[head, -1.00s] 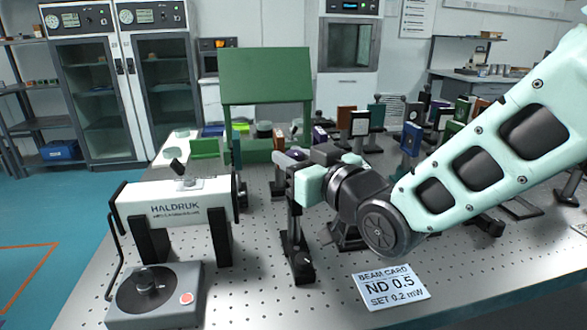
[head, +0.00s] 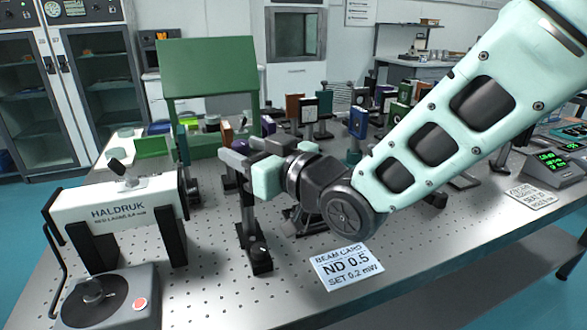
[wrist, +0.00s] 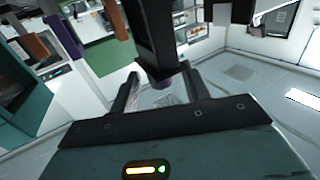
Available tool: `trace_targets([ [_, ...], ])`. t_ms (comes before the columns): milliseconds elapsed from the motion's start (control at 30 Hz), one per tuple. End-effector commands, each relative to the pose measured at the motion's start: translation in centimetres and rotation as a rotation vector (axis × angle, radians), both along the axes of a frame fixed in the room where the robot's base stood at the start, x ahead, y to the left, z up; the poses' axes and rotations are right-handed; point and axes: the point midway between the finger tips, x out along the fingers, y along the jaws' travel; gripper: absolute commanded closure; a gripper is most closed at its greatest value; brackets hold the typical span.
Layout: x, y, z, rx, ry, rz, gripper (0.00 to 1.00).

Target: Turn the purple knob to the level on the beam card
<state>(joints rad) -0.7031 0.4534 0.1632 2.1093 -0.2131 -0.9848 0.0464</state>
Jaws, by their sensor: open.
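The beam card (head: 347,267) lies flat on the table and reads "ND 0.5, SET 0.2 mW". My gripper (head: 240,158) is above the table in front of the laser, at the top of a dark post mount (head: 248,222).
A white HALDRUK laser (head: 118,214) stands at left, behind a control box (head: 112,302) with a dark dial and red button. Several mounted filters crowd the back. A meter with green digits (head: 555,165) and another card (head: 531,197) are at right.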

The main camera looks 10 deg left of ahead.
Motion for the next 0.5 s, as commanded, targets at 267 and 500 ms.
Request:
trace_targets([
  [267, -3.3, -5.6, -0.1, -0.001, -0.001, -0.002, 0.53],
  [500, -6.1, -10.4, 0.0, 0.000, -0.002, -0.003, 0.53],
])
